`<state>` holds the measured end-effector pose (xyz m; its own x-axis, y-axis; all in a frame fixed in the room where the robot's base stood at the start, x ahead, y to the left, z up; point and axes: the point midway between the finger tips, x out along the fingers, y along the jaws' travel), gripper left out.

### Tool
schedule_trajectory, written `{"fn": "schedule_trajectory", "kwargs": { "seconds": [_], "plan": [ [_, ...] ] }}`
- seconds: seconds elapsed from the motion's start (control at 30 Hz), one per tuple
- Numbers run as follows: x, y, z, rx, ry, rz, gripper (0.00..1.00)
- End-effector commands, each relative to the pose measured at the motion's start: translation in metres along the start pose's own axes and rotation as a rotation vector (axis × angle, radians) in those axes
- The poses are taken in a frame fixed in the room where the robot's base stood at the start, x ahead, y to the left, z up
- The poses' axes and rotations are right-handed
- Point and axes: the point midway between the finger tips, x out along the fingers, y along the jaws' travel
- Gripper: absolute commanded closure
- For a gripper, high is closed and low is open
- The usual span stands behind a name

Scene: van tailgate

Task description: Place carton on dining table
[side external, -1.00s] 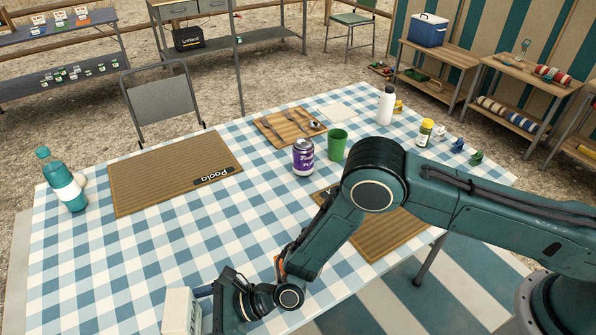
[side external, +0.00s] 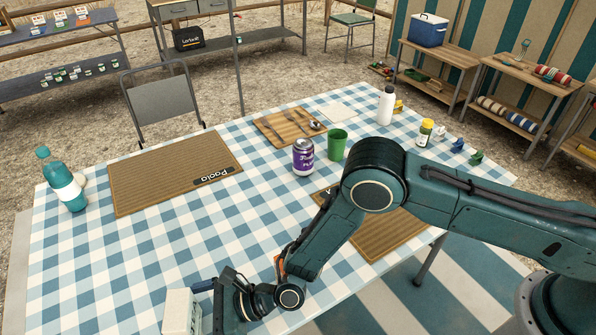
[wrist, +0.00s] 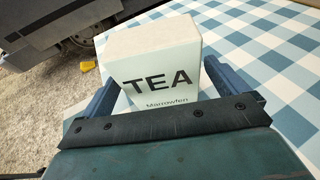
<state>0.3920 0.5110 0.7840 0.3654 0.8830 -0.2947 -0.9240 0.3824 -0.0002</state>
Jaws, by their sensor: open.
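The carton is a pale box marked "TEA" (wrist: 155,65), with a plain tan top. It stands at the near left end of the checked dining table (side external: 75,275), and it also shows at the bottom of the side view (side external: 181,314). Its base is mostly hidden, but it looks upright and at tablecloth level. My gripper (wrist: 165,85) is open, with one blue finger on each side of the carton. In the side view the gripper (side external: 205,300) is low beside the carton, partly cut off by the frame edge.
On the table are a teal bottle (side external: 62,181), woven placemats (side external: 170,172), a purple can (side external: 303,157), a green cup (side external: 337,145), a cutlery board (side external: 288,126) and a white bottle (side external: 385,105). A chair (side external: 162,100) stands behind. The table's left front area is clear.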

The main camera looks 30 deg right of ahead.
Motion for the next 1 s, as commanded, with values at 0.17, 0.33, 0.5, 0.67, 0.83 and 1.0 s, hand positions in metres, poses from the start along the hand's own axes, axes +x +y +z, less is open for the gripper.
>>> {"fn": "schedule_trajectory", "kwargs": {
  "seconds": [0.17,0.33,0.5,0.67,0.83,1.0],
  "plan": [
    [-0.01,-0.001,-0.001,0.001,0.001,-0.001,0.02],
    [-0.027,-0.001,-0.001,0.003,0.003,-0.002,0.02],
    [-0.048,-0.001,-0.001,0.003,0.002,-0.003,0.02],
    [-0.055,-0.001,0.018,-0.002,-0.001,-0.001,0.02],
    [-0.061,0.0,0.038,-0.001,-0.001,0.0,0.02],
    [-0.066,0.0,0.055,-0.001,-0.001,-0.001,0.02]
  ]
}}
